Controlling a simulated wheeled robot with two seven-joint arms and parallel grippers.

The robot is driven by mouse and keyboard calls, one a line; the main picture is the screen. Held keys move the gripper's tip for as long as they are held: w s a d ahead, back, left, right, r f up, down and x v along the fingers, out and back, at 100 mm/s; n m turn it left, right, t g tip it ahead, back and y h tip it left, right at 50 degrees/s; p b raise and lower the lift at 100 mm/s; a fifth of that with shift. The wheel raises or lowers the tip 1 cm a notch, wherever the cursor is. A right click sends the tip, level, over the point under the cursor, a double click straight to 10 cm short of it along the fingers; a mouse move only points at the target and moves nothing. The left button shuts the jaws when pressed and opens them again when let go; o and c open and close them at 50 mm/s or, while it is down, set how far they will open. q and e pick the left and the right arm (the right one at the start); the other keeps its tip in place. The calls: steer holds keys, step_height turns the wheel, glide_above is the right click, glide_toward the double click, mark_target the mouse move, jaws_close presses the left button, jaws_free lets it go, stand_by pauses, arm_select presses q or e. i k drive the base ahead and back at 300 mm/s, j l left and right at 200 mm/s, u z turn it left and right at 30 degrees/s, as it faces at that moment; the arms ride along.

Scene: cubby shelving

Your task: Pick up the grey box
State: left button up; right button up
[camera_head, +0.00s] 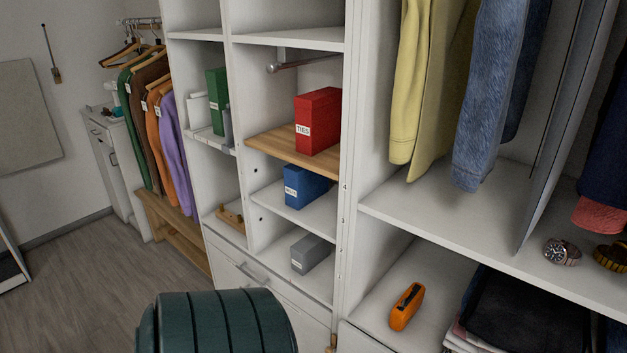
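The grey box (311,254) stands in the lowest open cubby of the middle shelving column, below the blue box. It is a narrow box with a small pale label on its front end. Its front end faces out and nothing covers it. Neither of my grippers is in view, so their place relative to the box does not show.
A blue box (306,187) stands on the shelf above, and a red box (318,121) on a wooden shelf above that. A dark green ribbed rounded object (217,322) fills the bottom foreground. An orange item (406,307) lies in the compartment to the right. Wooden floor is clear at left.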

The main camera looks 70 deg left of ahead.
mark_target(308, 252)
steer(key=k+j, duration=0.25)
steer(key=j, duration=0.2)
steer(key=k+j, duration=0.25)
steer(key=j, duration=0.25)
steer(key=k+j+z, duration=0.1)
steer(key=k+j, duration=0.15)
steer(key=j, duration=0.2)
steer(key=k+j, duration=0.3)
steer(key=j, duration=0.15)
steer(key=k+j, duration=0.25)
steer(key=j, duration=0.2)
steer(key=z, duration=0.05)
